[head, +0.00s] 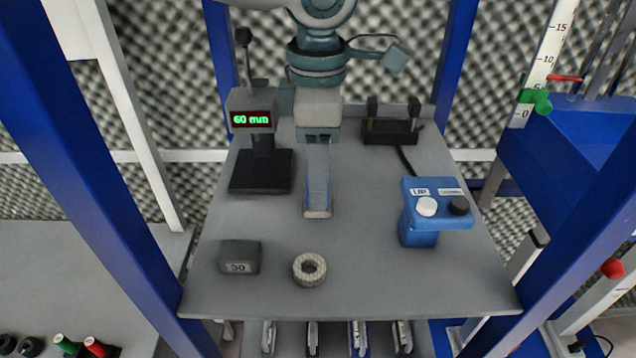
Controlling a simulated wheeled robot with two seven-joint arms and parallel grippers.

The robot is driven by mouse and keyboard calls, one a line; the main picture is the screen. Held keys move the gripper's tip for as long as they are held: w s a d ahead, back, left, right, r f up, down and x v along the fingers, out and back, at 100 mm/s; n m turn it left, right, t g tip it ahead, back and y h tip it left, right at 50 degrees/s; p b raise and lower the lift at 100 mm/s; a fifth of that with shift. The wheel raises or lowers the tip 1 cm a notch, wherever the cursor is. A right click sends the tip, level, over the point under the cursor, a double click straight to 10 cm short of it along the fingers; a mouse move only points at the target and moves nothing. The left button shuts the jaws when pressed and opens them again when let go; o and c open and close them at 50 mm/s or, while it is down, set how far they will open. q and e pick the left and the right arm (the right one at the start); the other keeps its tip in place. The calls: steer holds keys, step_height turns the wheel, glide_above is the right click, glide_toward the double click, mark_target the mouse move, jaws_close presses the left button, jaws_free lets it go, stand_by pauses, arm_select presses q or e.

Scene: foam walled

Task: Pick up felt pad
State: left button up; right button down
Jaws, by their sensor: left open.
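The felt pad (312,281) looks like a thick, pale, speckled ring with a dark hole. It lies flat near the front middle of the grey table, and nothing touches it. My left gripper (318,206) hangs over the table from the top middle, pointing down. It is open and empty. Its fingers line up in this view, so the gap between them is hidden. Its tips show above the pad in the picture, apart from it; their height over the table is hard to tell. My right gripper is not in view.
A dark block (239,257) marked 30 sits left of the pad. A black stand with a 60 mm display (252,121) is behind it. A blue control box (421,236) stands right, a black fixture (389,131) at the back. The table (370,290) is clear right of the pad.

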arm_select(q)
steer(key=shift+f, duration=0.5)
steer(key=c, duration=1.1)
steer(key=shift+r, duration=0.15)
steer(key=shift+r+b, duration=0.45)
steer(key=shift+r, duration=0.15)
step_height(320, 180, up, 8)
steer(key=b, duration=0.2)
steer(key=shift+f+b, duration=0.25)
steer(key=shift+b, duration=0.15)
steer(key=shift+r, duration=0.55)
